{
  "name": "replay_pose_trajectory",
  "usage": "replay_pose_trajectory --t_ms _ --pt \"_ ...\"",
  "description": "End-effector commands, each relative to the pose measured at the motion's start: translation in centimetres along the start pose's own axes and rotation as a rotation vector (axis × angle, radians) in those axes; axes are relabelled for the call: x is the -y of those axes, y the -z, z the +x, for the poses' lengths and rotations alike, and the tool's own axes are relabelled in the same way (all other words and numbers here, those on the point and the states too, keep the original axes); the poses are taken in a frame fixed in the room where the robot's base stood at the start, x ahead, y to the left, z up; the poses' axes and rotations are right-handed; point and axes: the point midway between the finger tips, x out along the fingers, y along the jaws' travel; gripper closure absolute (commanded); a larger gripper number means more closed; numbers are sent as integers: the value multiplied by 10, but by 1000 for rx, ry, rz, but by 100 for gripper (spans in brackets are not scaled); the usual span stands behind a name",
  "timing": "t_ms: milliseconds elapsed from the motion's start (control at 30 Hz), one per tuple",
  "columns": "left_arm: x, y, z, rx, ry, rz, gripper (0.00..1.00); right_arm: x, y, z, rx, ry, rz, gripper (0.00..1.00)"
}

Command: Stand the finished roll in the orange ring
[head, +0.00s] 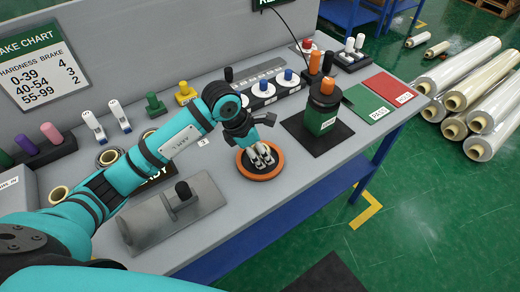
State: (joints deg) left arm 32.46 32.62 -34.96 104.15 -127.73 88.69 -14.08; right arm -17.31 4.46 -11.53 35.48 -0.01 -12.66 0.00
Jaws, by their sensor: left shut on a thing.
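The orange ring (262,178) lies flat on the grey bench, with a dark inside. My left gripper (263,158) reaches down from above into the area of the ring. Its fingers are shut on a small roll, which is mostly hidden by the fingers, so I cannot tell whether it touches the ring's floor. My right gripper is not in view.
A grey metal block with a black knob (170,213) stands at the front left. A green drum-like device (322,117) stands on a black mat to the right. Green (368,107) and red (392,87) panels lie near the bench's right edge. Small rolls stand behind my arm.

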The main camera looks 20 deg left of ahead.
Motion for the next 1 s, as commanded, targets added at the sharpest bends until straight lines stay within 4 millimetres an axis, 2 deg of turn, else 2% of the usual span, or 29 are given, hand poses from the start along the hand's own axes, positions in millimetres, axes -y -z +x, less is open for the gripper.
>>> replay_pose_trajectory --t_ms 367,400,467,833,1000 --pt "0 4 9 2 -1 1 84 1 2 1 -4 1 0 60" --pt "0 4 9 2 -1 1 49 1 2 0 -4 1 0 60" --pt "0 3 8 2 -1 1 42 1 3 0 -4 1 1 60" --pt "-1 2 2 4 -3 1 42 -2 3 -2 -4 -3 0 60" --pt "-2 3 -26 3 -7 4 42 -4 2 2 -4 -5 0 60"
